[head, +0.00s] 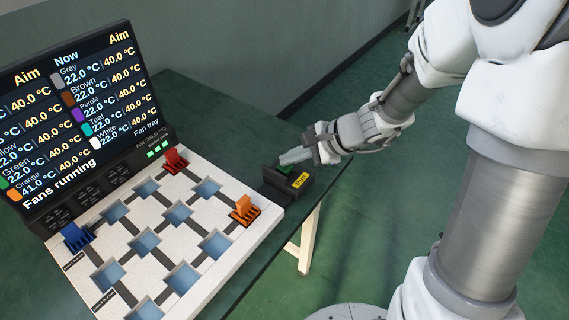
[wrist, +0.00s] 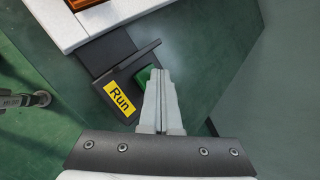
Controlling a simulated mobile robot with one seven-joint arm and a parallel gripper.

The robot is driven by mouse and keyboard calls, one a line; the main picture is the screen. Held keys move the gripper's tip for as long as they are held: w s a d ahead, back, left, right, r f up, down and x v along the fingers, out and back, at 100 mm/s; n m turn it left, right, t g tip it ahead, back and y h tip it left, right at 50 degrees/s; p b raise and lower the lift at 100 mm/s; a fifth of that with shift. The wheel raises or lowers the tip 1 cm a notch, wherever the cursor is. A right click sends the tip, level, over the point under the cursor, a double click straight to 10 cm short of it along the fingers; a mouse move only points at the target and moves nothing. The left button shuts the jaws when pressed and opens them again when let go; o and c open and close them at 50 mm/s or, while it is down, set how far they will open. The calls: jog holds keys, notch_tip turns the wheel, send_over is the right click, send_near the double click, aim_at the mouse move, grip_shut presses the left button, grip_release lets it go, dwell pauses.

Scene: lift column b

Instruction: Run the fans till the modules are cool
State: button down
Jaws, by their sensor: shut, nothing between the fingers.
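My gripper (head: 284,158) is shut and empty, its fingertips at the green button of the black "Run" switch (head: 299,181). In the wrist view the shut fingers (wrist: 160,78) partly cover the green button (wrist: 143,74); I cannot tell whether they press it. The display (head: 75,110) reads "Fans running". Its orange row shows 41.0 °C now against an aim of 40.0 °C; the other readable rows show 22.0 °C. An orange module (head: 244,210), a red module (head: 175,160) and a blue module (head: 76,238) sit on the white fan tray (head: 180,215).
The tray has several empty blue wells between the modules. Small round fan grilles and green lights (head: 157,150) sit below the display. The dark green table (head: 205,105) ends just right of the switch, with open floor beyond.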

aim_at(290, 167)
jog(key=shift+r+p, duration=0.45)
jog(key=shift+r, duration=0.3)
jog(key=shift+r, duration=0.15)
notch_tip(290, 167, up, 5)
jog(key=p, duration=0.4)
dwell(1.2)
jog(key=s+d+r+n+t+h, duration=0.1)
jog(key=s+d+r+n+h, duration=0.3)
jog(key=s+d+r+n, duration=0.4)
jog(key=s+d+r+n+t+h, duration=0.1)
jog(key=s+d+r+n+h, duration=0.35)
jog(key=s, duration=0.55)
notch_tip(290, 167, up, 14)
jog(key=a+n+p, duration=0.1)
jog(key=p, duration=1.2)
jog(key=shift+s+a+f+n, duration=0.15)
jog(key=shift+s+n, duration=0.05)
jog(key=shift+n, duration=0.15)
